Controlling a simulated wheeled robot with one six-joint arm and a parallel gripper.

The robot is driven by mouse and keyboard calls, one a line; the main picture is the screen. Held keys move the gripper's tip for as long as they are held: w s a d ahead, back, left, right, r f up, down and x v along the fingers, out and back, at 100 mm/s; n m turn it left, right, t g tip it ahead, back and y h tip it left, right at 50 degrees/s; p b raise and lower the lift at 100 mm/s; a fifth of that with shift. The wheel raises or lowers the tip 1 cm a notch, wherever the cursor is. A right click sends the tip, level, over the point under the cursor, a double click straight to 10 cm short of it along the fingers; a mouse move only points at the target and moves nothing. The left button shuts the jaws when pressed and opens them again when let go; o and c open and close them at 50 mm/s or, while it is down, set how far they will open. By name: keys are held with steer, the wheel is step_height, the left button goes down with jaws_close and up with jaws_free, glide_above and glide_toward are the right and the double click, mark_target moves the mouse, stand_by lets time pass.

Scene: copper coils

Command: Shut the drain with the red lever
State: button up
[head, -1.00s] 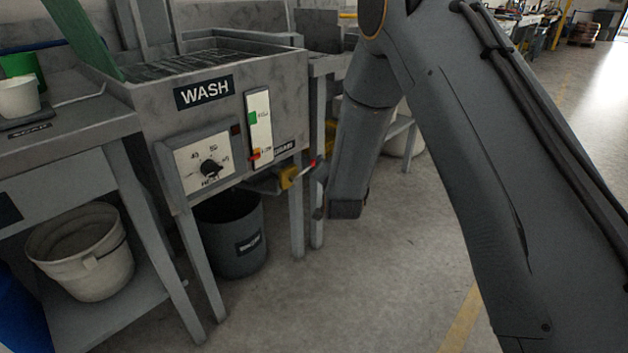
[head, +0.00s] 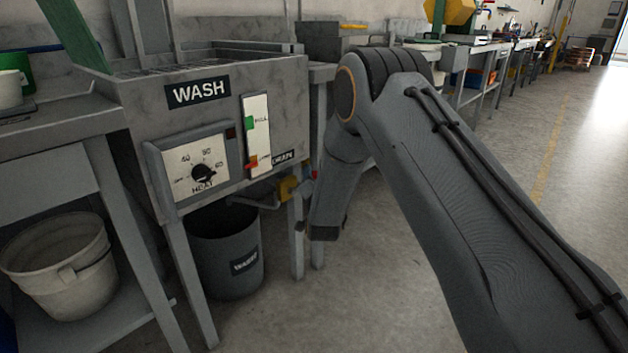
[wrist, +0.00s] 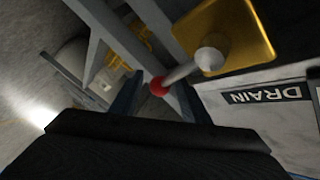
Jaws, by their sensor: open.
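The drain valve is a yellow block (head: 289,189) under the wash tank's right corner, partly behind my arm. In the wrist view the yellow body (wrist: 228,38) carries a short silver lever (wrist: 184,72) with a red ball end (wrist: 158,87). The red end also shows as a small spot in the head view (head: 314,175). The lever sticks out sideways from the valve. My gripper (wrist: 160,103) is open, its dark blue fingers on either side below the red end; contact cannot be told. My arm mostly hides the gripper in the head view.
The DRAIN label (wrist: 265,95) is beside the valve. The wash tank (head: 210,125) has a heat dial (head: 203,172) and a level gauge (head: 257,135). A dark waste bucket (head: 228,250) stands below. Table legs are close to the valve. Floor to the right is clear.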

steer(key=shift+w, duration=0.2)
steer(key=shift+c, duration=0.3)
jaws_close()
steer(key=shift+s+a+r+n+t+y, duration=0.1)
steer(key=shift+s+r+n+t+y, duration=0.05)
steer(key=shift+r+n+t, duration=0.4)
steer(key=shift+s+a+r+n+t+y, duration=0.15)
steer(key=shift+r+n+t, duration=0.2)
steer(key=shift+r+n, duration=0.3)
steer(key=shift+o, duration=0.3)
jaws_free()
steer(key=shift+r, duration=0.1)
